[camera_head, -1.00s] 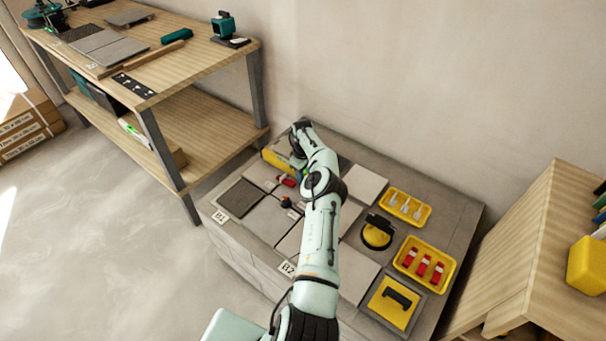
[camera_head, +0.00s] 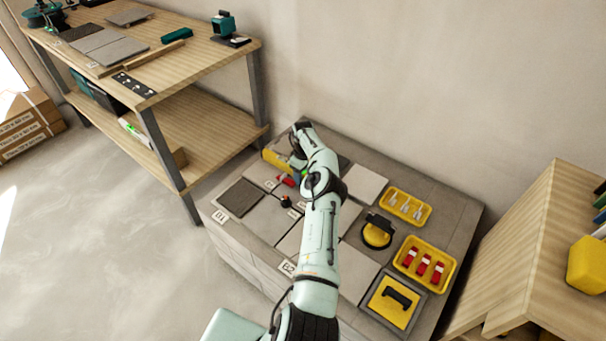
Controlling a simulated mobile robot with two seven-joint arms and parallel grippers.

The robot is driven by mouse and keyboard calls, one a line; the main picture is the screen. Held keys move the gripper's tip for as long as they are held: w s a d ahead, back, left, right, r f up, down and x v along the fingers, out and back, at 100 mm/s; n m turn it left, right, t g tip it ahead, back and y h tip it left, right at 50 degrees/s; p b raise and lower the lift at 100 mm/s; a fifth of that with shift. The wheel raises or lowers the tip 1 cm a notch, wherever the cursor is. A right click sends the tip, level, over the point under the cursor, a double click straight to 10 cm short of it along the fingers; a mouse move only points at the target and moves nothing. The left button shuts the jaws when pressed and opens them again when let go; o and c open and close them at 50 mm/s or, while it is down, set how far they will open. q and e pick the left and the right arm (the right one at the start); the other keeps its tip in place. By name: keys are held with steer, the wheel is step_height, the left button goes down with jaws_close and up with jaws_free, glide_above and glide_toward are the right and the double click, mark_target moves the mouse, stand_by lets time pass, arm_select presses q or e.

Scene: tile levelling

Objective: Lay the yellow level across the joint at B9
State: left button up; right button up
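The yellow level (camera_head: 275,159) lies at the far left part of the grey tiled platform (camera_head: 452,214). Its left end shows, and the rest is hidden behind my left arm and gripper. My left gripper (camera_head: 298,165) points down at the level, at or just above it. Its fingers are too small and covered to tell whether they hold it. Tiles (camera_head: 268,219) with thin joints lie in front, with red (camera_head: 286,181) and dark (camera_head: 286,202) small pieces at the joints. I cannot read a B9 mark. My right gripper is not in view.
A suction cup tool (camera_head: 376,232), a tray of white pieces (camera_head: 405,206), a tray of red pieces (camera_head: 425,264) and a yellow pad with a black handle (camera_head: 393,303) stand to the right. A wooden workbench (camera_head: 205,62) is at the left, a wooden shelf (camera_head: 540,255) at the right.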

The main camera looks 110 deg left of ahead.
arm_select(q)
step_height(320, 180, up, 8)
steer(key=p, duration=0.2)
steer(key=shift+r+p, duration=0.25)
steer(key=shift+p, duration=0.1)
step_height(320, 180, up, 5)
steer(key=shift+f+p, duration=0.1)
steer(key=shift+p, duration=0.6)
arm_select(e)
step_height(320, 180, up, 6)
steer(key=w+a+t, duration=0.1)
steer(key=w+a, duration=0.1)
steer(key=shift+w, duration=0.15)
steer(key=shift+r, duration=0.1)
